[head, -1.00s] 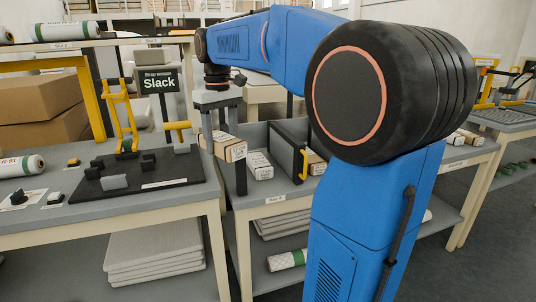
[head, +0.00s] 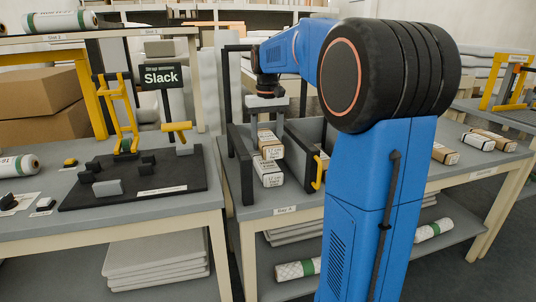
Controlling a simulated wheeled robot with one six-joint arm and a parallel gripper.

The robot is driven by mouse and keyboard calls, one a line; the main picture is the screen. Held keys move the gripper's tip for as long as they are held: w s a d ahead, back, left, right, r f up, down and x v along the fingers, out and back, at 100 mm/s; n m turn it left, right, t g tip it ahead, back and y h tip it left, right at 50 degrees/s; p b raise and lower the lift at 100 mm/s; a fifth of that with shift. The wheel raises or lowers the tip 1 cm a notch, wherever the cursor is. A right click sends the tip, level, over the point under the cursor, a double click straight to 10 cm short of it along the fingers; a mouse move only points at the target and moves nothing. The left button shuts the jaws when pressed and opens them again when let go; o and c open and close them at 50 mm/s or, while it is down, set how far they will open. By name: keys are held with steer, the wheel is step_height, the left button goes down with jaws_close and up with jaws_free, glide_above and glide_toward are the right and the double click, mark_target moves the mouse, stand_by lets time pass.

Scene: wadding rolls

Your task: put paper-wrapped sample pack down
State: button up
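My gripper (head: 267,125) points down at the black-framed bay on the middle table. Its fingers are on either side of a paper-wrapped sample pack (head: 271,146), a brown-and-white block with printed text, and appear shut on it. A second, similar pack (head: 268,172) is in the bay just below the held one in the picture. I cannot tell whether the two packs touch. The black bay frame (head: 243,160) stands at the left, and a dark divider with a yellow handle (head: 319,170) is at the right.
The left table carries a black board (head: 175,190) with blocks, a yellow stand (head: 121,115) and a "Slack" sign (head: 160,76). More packs (head: 479,142) lie on the table right of my arm. Wrapped rolls (head: 433,230) lie on the lower shelf.

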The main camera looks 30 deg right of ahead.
mark_target(267, 163)
steer(key=shift+f, duration=2.45)
steer(key=o, duration=1.1)
steer(key=shift+f, duration=0.1)
steer(key=shift+c, duration=0.2)
step_height(267, 163, up, 12)
steer(key=shift+r, duration=0.15)
